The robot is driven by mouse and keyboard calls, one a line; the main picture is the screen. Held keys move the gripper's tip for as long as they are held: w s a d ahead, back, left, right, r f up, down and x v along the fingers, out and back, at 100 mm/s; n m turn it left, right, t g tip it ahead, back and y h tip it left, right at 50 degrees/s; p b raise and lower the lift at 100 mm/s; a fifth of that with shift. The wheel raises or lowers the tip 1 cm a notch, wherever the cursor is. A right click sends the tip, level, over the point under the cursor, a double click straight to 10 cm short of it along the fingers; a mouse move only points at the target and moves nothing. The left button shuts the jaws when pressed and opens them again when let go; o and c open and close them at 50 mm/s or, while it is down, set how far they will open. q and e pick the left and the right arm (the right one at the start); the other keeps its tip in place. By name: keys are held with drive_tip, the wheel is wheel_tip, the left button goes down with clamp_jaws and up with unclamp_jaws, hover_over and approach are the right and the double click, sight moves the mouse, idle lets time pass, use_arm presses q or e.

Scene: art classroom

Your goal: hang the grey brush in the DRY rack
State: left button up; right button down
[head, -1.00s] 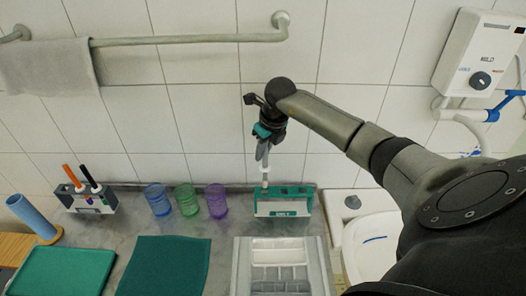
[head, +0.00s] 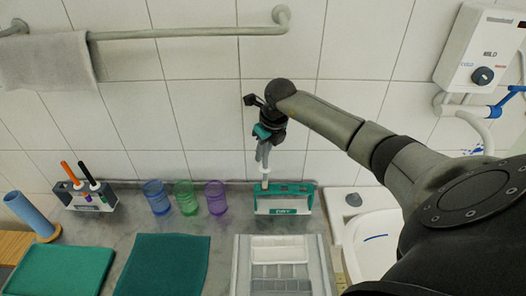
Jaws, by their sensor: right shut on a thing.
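My right gripper (head: 263,156) is shut on the grey brush and points down at the wall side of the counter. The grey brush (head: 265,175) hangs upright below the fingers, and its lower end is at the left end of the teal DRY rack (head: 284,210). I cannot tell whether the brush rests in a slot or is only held over the rack. The DRY rack stands on the counter and has a white label on its front. My left gripper is not in view.
Left of the rack stand purple (head: 216,198), green (head: 186,198) and blue (head: 157,198) cups. A grey holder (head: 88,200) with orange and black brushes is farther left. A white compartment tray (head: 280,272) lies in front. A sink (head: 378,245) is at right.

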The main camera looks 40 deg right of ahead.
sight(264, 168)
drive_tip(key=shift+f+b, duration=1.65)
drive_tip(key=shift+f, duration=0.6)
wheel_tip(264, 168, down, 4)
drive_tip(key=b, duration=0.3)
idle(0.4)
drive_tip(key=shift+c, duration=0.9)
unclamp_jaws()
